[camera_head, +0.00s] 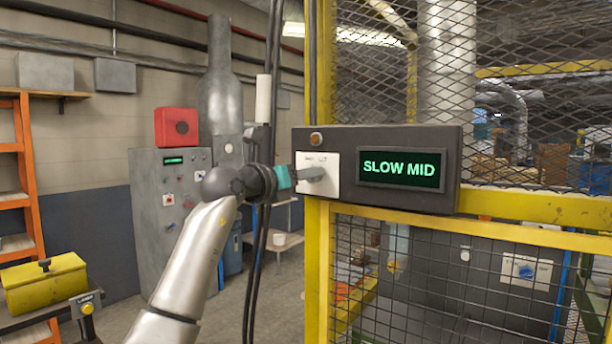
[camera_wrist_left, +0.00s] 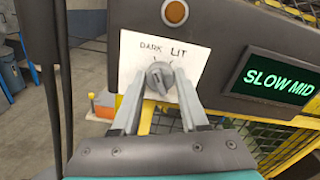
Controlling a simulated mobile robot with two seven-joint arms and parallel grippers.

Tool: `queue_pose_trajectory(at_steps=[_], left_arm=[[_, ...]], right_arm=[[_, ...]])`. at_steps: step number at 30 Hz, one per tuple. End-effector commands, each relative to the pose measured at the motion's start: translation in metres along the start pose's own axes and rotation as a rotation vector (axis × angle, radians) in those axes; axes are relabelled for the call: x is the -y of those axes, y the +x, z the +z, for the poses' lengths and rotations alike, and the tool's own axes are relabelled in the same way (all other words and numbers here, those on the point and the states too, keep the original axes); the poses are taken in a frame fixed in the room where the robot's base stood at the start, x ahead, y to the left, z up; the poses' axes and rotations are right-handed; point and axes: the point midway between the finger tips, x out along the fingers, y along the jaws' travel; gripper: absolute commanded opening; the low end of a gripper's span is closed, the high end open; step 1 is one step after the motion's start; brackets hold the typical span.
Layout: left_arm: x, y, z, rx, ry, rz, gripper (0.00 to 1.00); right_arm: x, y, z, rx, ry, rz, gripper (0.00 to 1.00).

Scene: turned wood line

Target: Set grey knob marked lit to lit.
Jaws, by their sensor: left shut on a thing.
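The grey knob (camera_wrist_left: 159,77) sits on a white plate (camera_wrist_left: 132,62) lettered DARK on the left and LIT on the right. My left gripper (camera_wrist_left: 160,84) has one finger on each side of the knob and is shut on it. The knob's ridge seems to point up towards the lettering, but I cannot tell exactly which word it points at. In the head view my left gripper (camera_head: 308,175) reaches the white plate (camera_head: 326,161) from the left, and its fingers mostly hide the knob. My right gripper is not in view.
The plate is on a dark box (camera_head: 377,140) with a round amber button (camera_head: 315,138) and a display (camera_head: 401,169) reading SLOW MID. The box is on a yellow mesh fence (camera_head: 540,208). Black cables (camera_head: 266,230) hang close by my left wrist. A grey cabinet (camera_head: 150,225) stands behind.

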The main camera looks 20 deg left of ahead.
Motion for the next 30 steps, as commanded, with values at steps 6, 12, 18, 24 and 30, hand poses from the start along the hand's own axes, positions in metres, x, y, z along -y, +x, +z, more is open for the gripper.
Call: queue_pose_trajectory(at_steps=[6,12,18,24,30], left_arm=[[0.0001,-0.0001,-0.0001,0.000,0.000,0.000,0.05],[0.0000,-0.0001,-0.0001,0.000,0.000,0.000,0.00],[-0.0002,-0.0002,-0.0001,-0.001,0.023,0.000,0.00],[-0.0004,-0.0002,-0.0003,-0.001,0.108,0.001,0.00],[-0.0005,-0.0005,-0.0001,-0.001,0.265,0.002,0.00]], right_arm=[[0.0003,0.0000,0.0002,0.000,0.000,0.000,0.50],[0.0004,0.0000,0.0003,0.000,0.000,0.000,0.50],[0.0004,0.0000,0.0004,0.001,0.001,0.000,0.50],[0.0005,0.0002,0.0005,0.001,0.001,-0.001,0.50],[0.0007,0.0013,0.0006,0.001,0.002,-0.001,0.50]])
